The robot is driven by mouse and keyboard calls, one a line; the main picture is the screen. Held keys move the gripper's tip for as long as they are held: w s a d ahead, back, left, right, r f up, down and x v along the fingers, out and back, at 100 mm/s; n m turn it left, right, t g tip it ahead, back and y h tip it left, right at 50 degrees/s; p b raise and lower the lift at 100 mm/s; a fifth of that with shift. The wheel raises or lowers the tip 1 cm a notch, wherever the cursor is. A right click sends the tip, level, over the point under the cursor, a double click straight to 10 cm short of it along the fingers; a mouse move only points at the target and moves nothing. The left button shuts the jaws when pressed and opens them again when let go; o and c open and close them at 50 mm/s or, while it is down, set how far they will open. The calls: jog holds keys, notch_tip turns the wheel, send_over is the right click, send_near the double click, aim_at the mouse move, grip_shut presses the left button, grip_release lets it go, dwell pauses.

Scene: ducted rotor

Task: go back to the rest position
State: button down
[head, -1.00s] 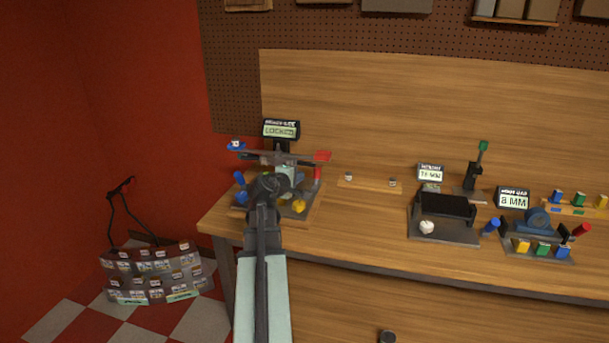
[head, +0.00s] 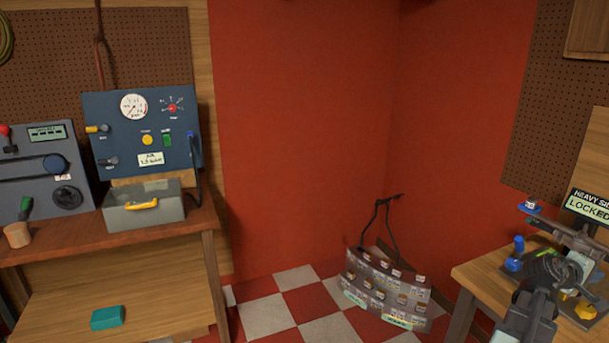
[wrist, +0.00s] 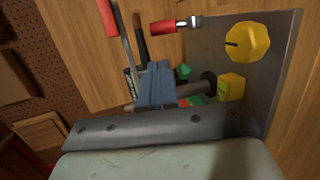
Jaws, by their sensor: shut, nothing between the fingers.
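My gripper (wrist: 155,88) shows in the wrist view as blue-grey fingers held together, with nothing seen between them. Around it are a dark rod, a red-handled tool (wrist: 175,24), a yellow knob (wrist: 247,42) and a grey plate (wrist: 275,75). I cannot tell whether the fingers touch any of these. In the head view my arm reaches in at the lower right, and its wrist covers part of the rotor stand. A grey bar (head: 560,229) with a blue end (head: 530,207) lies across that stand.
The stand is on a wooden bench (head: 480,278) at the right. A second bench at the left holds a blue gauge panel (head: 185,155) and a grey bin (head: 160,212).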

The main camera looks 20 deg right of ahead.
jog(key=w+a+f+n+t+y, duration=0.15)
jog(key=w+a+f, duration=0.25)
jog(key=w, duration=0.4)
jog(key=w+a+f+t, duration=0.2)
jog(key=w+a+f, duration=0.2)
jog(key=w, duration=0.5)
jog(key=w+a+f+n+t+y, duration=0.1)
jog(key=w+a+f+t, duration=0.2)
jog(key=w, duration=0.5)
jog(key=w+a+f+y, duration=0.2)
jog(key=w+a+f, duration=0.2)
jog(key=a+f, duration=0.5)
jog(key=w+a+f+y, duration=0.3)
jog(key=a+f, duration=0.5)
jog(key=f, duration=0.2)
jog(key=s+a+f+g+y, duration=0.2)
jog(key=s+a+f, duration=0.2)
jog(key=a+f, duration=0.75)
jog(key=s+a+f+g+y, duration=0.2)
jog(key=s+a+f, duration=0.1)
jog(key=a+f, duration=0.8)
jog(key=s+a+f+g+y, duration=0.1)
jog(key=s+a+f+g, duration=0.2)
jog(key=s+a, duration=0.7)
jog(key=s+a+f+g+y, duration=0.2)
jog(key=s+a+f, duration=0.4)
jog(key=s+a, duration=0.4)
jog(key=s+m+g, duration=0.1)
jog(key=s, duration=0.2)
jog(key=shift+s, duration=0.15)
